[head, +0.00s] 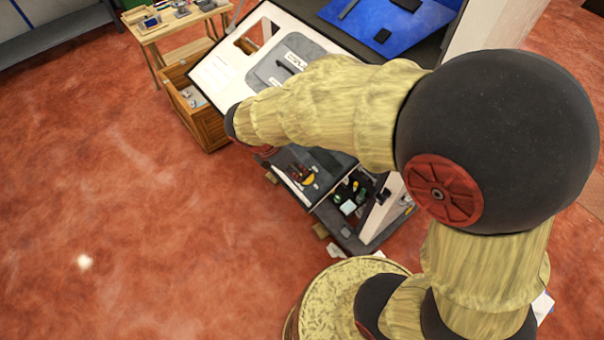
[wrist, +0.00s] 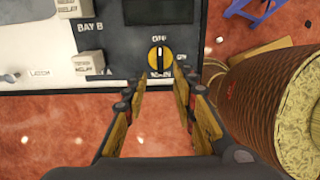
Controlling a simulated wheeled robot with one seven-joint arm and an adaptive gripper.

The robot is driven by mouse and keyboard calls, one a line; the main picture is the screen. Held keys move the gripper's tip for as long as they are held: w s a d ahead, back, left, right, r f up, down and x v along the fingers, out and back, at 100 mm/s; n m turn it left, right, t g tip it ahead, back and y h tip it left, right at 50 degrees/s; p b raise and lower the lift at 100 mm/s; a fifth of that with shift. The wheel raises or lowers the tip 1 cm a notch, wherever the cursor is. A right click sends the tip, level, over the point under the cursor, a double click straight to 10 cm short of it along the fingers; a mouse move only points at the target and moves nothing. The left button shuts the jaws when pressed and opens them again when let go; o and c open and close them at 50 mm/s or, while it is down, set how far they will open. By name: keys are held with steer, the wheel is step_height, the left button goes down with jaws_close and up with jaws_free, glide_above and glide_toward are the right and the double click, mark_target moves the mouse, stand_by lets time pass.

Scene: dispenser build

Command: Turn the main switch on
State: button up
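The bar stands upright, in line with the OFF label. My gripper (wrist: 160,82) is open and empty, its two fingers apart on either side below the knob in the picture. I cannot tell how far the fingertips are from the panel.
In the wrist view, a dark display (wrist: 155,10) is above the switch and a pale relay block (wrist: 88,62) to its left. In the head view, a wooden crate (head: 201,126) and a small table (head: 152,30) stand left of the sloping console (head: 215,75). Red floor is clear at left.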

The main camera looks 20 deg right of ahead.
mark_target(303, 176)
steer(key=x, duration=0.7)
steer(key=shift+c, duration=0.6)
jaws_close()
